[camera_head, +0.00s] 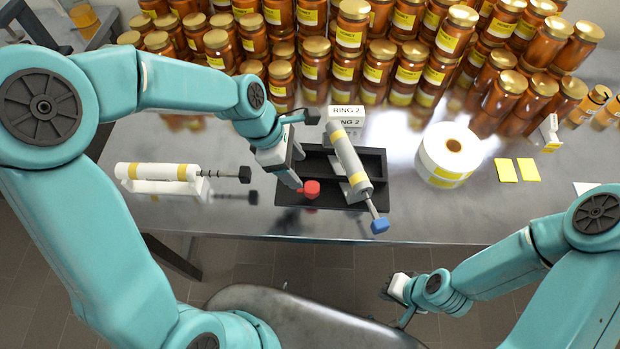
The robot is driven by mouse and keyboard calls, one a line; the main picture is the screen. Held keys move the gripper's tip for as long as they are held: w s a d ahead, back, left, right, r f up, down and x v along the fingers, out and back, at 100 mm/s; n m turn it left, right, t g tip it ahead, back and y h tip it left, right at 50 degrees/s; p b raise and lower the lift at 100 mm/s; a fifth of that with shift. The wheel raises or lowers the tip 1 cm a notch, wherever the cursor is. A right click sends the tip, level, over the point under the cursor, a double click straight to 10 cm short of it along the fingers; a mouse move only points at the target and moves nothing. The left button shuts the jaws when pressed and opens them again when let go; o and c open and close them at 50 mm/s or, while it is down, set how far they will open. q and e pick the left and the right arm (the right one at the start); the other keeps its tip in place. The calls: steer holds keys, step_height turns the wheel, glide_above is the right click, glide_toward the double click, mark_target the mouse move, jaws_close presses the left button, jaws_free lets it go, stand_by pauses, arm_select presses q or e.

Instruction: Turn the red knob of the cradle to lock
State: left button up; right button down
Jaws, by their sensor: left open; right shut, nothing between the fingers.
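The red knob (311,189) sits at the front left of the black cradle (330,200) on the metal table. My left gripper (297,180) is open and points down just behind and left of the knob. I cannot tell whether a finger touches the knob, and part of the cradle's left side is hidden behind the gripper. My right gripper (392,291) is shut and empty, low in front of the table edge.
A second white cylinder (160,172) with a black end lies on a white holder at left. A white box marked RING 2 (345,112) stands behind the cradle. A label roll (450,155) and yellow cards (517,170) are at right. Stacked amber jars (350,60) fill the back.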

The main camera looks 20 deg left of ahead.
mark_target(311, 187)
arm_select(q)
steer(key=x, duration=0.7)
steer(key=shift+s+d+f, duration=0.15)
steer(key=shift+d, duration=0.05)
steer(key=shift+f, duration=0.3)
steer(key=shift+d+r, duration=0.15)
steer(key=c, duration=1)
